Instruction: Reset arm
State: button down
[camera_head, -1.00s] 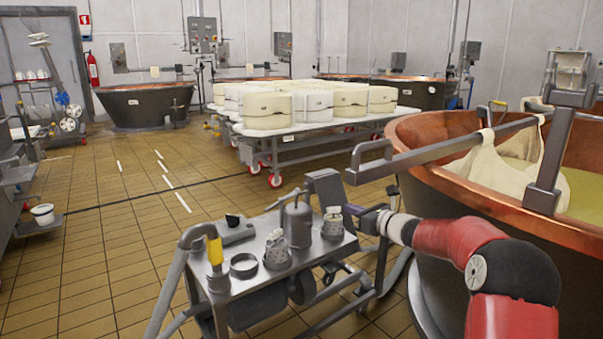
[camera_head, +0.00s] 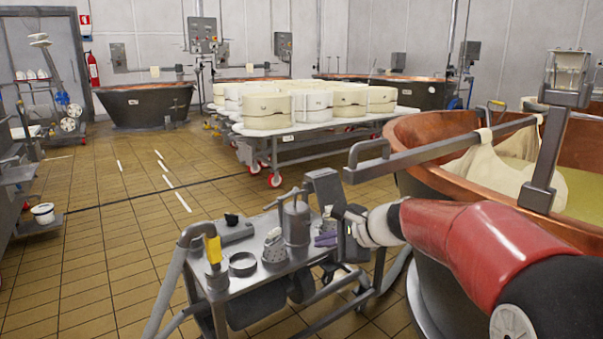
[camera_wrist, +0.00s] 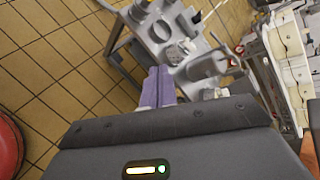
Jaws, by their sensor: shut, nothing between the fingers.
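My gripper (camera_head: 326,240) is at the right edge of the small steel cart (camera_head: 217,292) in the head view. Its purple fingers are together, with nothing between them. They also show in the wrist view (camera_wrist: 158,87), pointing towards the cart top. My red and white arm reaches in from the right, in front of the large copper vat (camera_head: 438,178). In the head view, a perforated metal piece (camera_head: 328,224) just behind the fingers is partly hidden. I cannot tell whether the fingers touch anything on the cart.
The cart holds a steel canister (camera_head: 296,222), another perforated piece (camera_head: 274,247), a dark ring (camera_head: 242,264) and a yellow-handled tool (camera_head: 213,250). A grey bar (camera_head: 440,158) spans the vat with a cloth (camera_head: 488,170) hanging. A cheese table (camera_head: 330,143) stands behind.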

jog(key=s+d+f+n+h, duration=0.2)
jog(key=s+n, duration=0.3)
jog(key=s, duration=0.5)
jog(key=s+d+f+n+g+h, duration=0.1)
jog(key=s+d+n+h, duration=0.3)
jog(key=s, duration=0.6)
jog(key=s+d+f+n+h, duration=0.2)
jog(key=s+d+n, duration=0.2)
jog(key=s, duration=0.6)
jog(key=shift+s+f+n+g+h, duration=0.3)
jog(key=shift+f+n+h, duration=0.1)
jog(key=shift+n, duration=0.6)
jog(key=c, duration=2.1)
grip_release()
jog(key=shift+d+r, duration=0.1)
